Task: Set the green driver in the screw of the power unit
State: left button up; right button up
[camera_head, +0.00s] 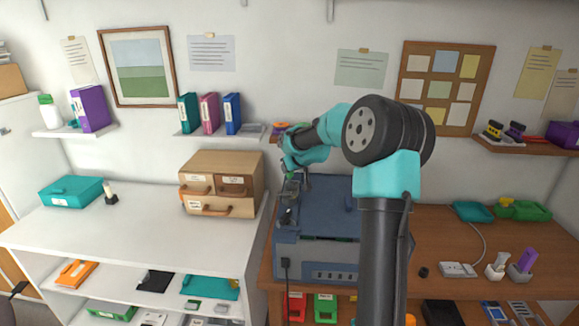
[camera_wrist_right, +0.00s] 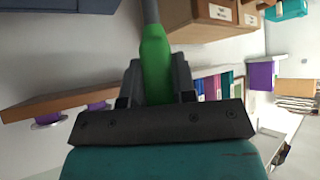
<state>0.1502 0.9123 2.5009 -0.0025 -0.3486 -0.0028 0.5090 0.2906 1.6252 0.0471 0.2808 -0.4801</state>
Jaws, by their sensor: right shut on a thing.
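The green driver (camera_wrist_right: 155,68) is between the fingers of my right gripper (camera_wrist_right: 158,88) in the right wrist view, with its grey shaft running out of the top of the picture. In the head view my right gripper (camera_head: 291,180) is above the left part of the blue-grey power unit (camera_head: 315,246), and only a little green shows there. My right gripper is shut on the driver's handle. The driver's tip and the screw are not clear, so I cannot tell whether they touch. My left gripper is in neither view.
The power unit stands on a brown bench (camera_head: 440,225). A wooden drawer box (camera_head: 222,183) stands left of it on a white counter (camera_head: 145,230). A power strip (camera_head: 458,269) and holders lie at right. A shelf (camera_head: 215,132) with binders is behind.

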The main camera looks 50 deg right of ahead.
aim_at(290, 180)
jog(key=shift+f, duration=2.95)
grip_shut()
jog(key=o, duration=1.6)
grip_release()
jog(key=shift+s, duration=0.1)
jog(key=shift+v, duration=4.95)
jog(key=shift+r, duration=0.15)
jog(key=shift+v, duration=4.85)
